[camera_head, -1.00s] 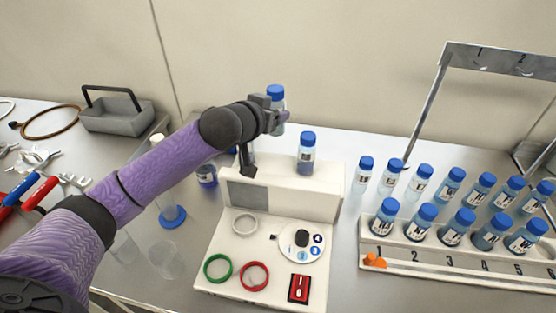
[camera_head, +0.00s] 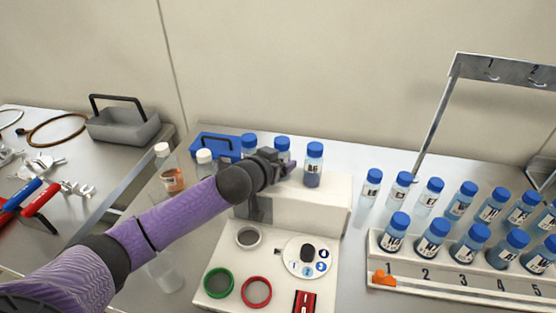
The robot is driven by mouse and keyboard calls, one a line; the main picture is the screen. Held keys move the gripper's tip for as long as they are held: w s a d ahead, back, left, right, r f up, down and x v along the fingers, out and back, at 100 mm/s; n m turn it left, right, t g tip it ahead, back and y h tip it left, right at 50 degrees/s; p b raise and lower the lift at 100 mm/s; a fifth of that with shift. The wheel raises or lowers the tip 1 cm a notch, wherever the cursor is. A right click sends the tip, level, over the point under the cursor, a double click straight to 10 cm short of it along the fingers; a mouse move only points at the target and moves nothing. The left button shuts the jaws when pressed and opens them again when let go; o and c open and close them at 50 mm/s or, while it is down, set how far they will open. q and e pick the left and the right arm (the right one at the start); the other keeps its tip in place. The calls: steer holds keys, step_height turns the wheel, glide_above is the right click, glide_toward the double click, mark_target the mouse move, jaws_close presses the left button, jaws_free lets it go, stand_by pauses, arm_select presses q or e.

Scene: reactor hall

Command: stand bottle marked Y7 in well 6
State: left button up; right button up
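My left gripper (camera_head: 284,168) is at the back of the white instrument, with its fingers around a blue-capped bottle (camera_head: 282,146). It looks shut on this bottle, whose lower part and label are hidden. A second blue-capped bottle (camera_head: 314,165) stands upright on the instrument's raised back, just right of the gripper; its small label is hard to read. A third (camera_head: 249,144) shows left of the gripper. I cannot make out Y7 on any bottle. The white numbered rack (camera_head: 440,282) is at the right; numbers 1 to 5 show, and well 6 is not visible. My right gripper is not in view.
The white instrument (camera_head: 225,258) has green and red rings and a dial. Several blue-capped bottles fill the rack's front row and stand behind it. White-capped bottles (camera_head: 172,178) and a blue carrier (camera_head: 208,142) are left of the gripper. A metal frame (camera_head: 435,120) rises behind the rack.

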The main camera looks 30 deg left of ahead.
arm_select(q)
steer(key=shift+o, duration=1)
